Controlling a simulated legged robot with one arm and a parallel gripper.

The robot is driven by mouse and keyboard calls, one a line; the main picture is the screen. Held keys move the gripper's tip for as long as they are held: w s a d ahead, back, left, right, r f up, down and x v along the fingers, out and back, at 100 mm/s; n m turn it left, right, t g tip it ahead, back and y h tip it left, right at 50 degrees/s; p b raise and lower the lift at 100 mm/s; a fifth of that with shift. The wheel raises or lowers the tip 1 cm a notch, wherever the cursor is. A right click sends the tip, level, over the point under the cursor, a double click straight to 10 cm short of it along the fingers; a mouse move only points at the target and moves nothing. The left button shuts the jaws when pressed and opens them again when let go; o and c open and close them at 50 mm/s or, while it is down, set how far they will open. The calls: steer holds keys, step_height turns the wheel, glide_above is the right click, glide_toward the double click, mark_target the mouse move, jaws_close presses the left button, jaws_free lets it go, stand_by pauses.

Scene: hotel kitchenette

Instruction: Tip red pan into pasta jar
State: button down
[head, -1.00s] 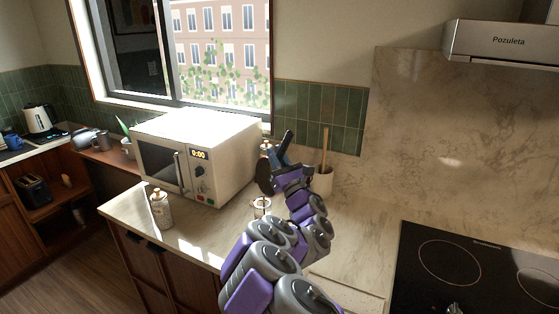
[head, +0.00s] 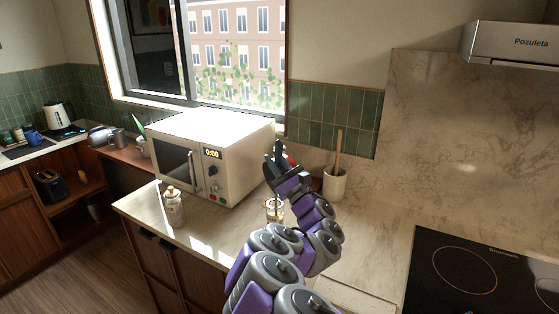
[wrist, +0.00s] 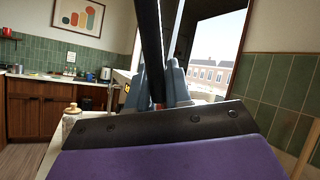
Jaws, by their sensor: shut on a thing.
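My gripper (head: 279,160) is raised above the counter, right of the microwave, and shut on the pan's dark handle (wrist: 150,45). Only a small bit of the red pan (head: 290,160) shows beside the fingers in the head view; its bowl is mostly hidden, so I cannot tell its tilt or contents. A small open jar (head: 274,204), likely the pasta jar, stands on the counter below my gripper, partly behind my arm. A second jar (head: 173,208) with a lid stands in front of the microwave; it also shows in the wrist view (wrist: 71,117).
The white microwave (head: 213,155) stands close to the left of my gripper. A white crock (head: 335,184) with a wooden utensil is close on the right. The black cooktop (head: 460,275) is at far right. Bare counter (head: 215,225) lies between the two jars.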

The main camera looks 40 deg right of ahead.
steer(key=shift+w+a+f+n+g+y, duration=0.15)
steer(key=shift+a+f+n+y, duration=0.1)
steer(key=shift+a+n+y, duration=0.6)
steer(key=shift+a+f+n+g+y, duration=0.25)
steer(key=shift+a+n+y, duration=0.3)
steer(key=shift+n, duration=0.55)
steer(key=shift+w+a+f+n+g+y, duration=0.1)
steer(key=shift+a+f+n+y, duration=0.15)
steer(key=shift+a+n+y, duration=0.5)
steer(key=shift+a+n, duration=0.1)
steer(key=shift+n, duration=0.2)
